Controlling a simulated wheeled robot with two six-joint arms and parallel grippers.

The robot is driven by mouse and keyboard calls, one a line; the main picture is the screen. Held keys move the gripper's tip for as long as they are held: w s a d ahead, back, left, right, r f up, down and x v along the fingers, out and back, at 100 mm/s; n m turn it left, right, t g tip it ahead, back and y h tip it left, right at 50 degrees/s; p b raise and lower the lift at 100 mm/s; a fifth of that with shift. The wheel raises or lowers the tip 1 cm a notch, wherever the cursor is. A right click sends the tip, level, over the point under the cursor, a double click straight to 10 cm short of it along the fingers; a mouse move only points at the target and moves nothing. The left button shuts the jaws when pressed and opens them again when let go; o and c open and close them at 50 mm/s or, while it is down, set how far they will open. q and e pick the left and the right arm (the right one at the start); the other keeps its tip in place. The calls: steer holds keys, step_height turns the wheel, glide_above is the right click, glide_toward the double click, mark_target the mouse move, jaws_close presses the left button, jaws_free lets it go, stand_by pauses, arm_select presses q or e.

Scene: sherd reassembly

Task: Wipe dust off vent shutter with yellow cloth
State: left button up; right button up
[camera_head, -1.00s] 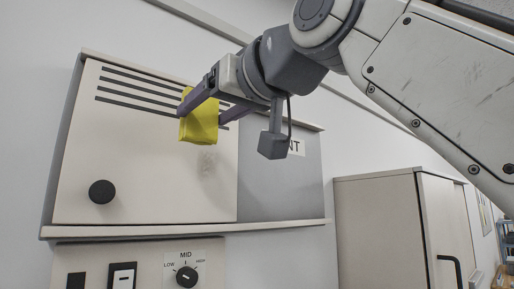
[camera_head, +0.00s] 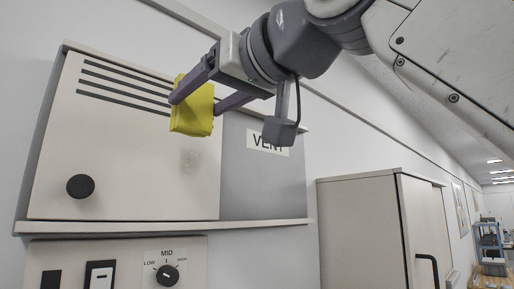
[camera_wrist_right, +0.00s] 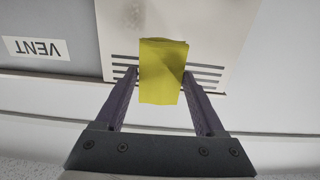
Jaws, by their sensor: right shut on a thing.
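My right gripper (camera_head: 208,100) is shut on the folded yellow cloth (camera_head: 193,108). It holds the cloth in front of the right end of the slots in the cream vent shutter (camera_head: 120,165). In the right wrist view the cloth (camera_wrist_right: 163,72) sits between the two fingers and covers part of the slots. Whether it touches the panel I cannot tell. A faint grey dust smudge (camera_head: 190,160) shows on the shutter below the cloth, and also in the right wrist view (camera_wrist_right: 134,12). My left gripper is not in view.
A black round knob (camera_head: 80,186) sticks out at the shutter's lower left. A grey panel with a VENT label (camera_head: 267,142) is to the right. A ledge (camera_head: 130,228) runs below, above a dial (camera_head: 167,275). A cabinet (camera_head: 360,225) stands at right.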

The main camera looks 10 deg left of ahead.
stand_by(0.3)
steer(key=shift+w+f, duration=0.15)
steer(key=shift+f, duration=0.1)
steer(key=w+d+f+b, duration=0.1)
steer(key=w+d+f, duration=0.2)
steer(key=w+f, duration=0.35)
steer(key=shift+w+a+f+p, duration=0.25)
steer(key=shift+w+a+p, duration=0.15)
steer(key=shift+a, duration=0.4)
steer(key=shift+w+a+f+p, duration=0.25)
steer(key=shift+w+a+p, duration=0.15)
steer(key=shift+a, duration=0.45)
steer(key=shift+w+a+f+p, duration=0.25)
steer(key=shift+w+a+p, duration=0.15)
steer(key=shift+a, duration=0.4)
steer(key=shift+p+x, duration=0.3)
steer(key=shift+x, duration=0.75)
steer(key=shift+d, duration=0.1)
step_height(320, 180, up, 2)
steer(key=shift+r+p, duration=0.1)
steer(key=shift+p, duration=0.45)
steer(key=shift+r, duration=0.85)
